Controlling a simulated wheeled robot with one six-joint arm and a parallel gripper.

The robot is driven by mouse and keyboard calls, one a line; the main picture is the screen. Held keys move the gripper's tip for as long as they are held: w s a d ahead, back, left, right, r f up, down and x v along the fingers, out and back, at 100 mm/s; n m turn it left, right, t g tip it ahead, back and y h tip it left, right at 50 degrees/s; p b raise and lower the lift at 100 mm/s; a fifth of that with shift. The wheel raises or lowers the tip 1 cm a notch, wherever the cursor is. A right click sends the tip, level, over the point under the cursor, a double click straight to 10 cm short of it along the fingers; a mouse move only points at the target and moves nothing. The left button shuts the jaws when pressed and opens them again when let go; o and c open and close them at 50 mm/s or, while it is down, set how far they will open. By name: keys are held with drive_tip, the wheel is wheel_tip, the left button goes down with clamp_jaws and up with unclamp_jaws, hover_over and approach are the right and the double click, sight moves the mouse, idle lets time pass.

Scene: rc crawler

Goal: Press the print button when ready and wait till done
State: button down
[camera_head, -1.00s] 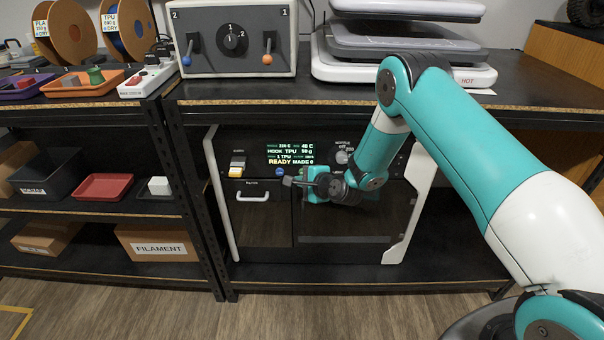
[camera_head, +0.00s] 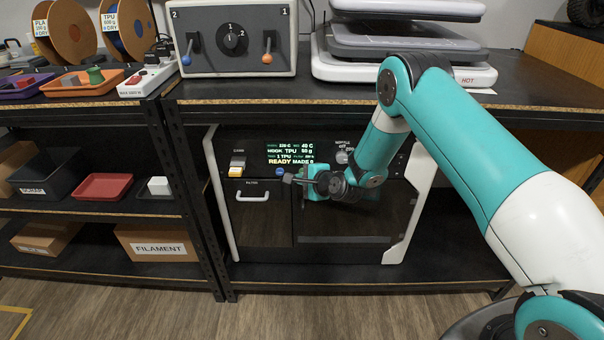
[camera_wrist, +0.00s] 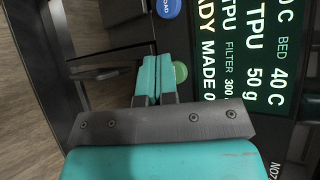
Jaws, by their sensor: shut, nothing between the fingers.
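The printer (camera_head: 265,222) sits on the shelf under the worktop. Its lit screen (camera_head: 290,153) reads READY, TPU, 50 g and MADE 0; part of that text also shows in the wrist view (camera_wrist: 240,60). A green round button (camera_wrist: 180,72) is beside the screen, close to my fingertips and partly covered by them. A blue button (camera_wrist: 168,7) is farther up that picture; it also shows in the head view (camera_head: 280,171). My gripper (camera_wrist: 157,60) is shut and empty, pointing at the panel. I cannot tell whether it touches the green button.
A white and yellow switch (camera_head: 237,167) and a door handle (camera_head: 252,195) are on the printer's left. The worktop edge (camera_head: 300,101) overhangs the printer. A knob (camera_head: 342,157) is right of the screen. Open floor (camera_head: 350,312) lies in front.

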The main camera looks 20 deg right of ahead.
drive_tip(key=shift+w+d, duration=0.1)
drive_tip(key=shift+w, duration=0.25)
idle(0.5)
drive_tip(key=shift+s, duration=0.15)
drive_tip(key=shift+s+a, duration=0.25)
drive_tip(key=shift+s, duration=0.4)
drive_tip(key=shift+s+a+p, duration=0.2)
drive_tip(key=shift+s+a, duration=0.05)
drive_tip(key=shift+s, duration=0.55)
drive_tip(key=shift+s+a+p, duration=0.25)
drive_tip(key=shift+s+a, duration=0.05)
drive_tip(key=shift+s, duration=0.45)
drive_tip(key=shift+s+a+p, duration=0.2)
drive_tip(key=shift+s+a, duration=0.05)
drive_tip(key=shift+s, duration=0.55)
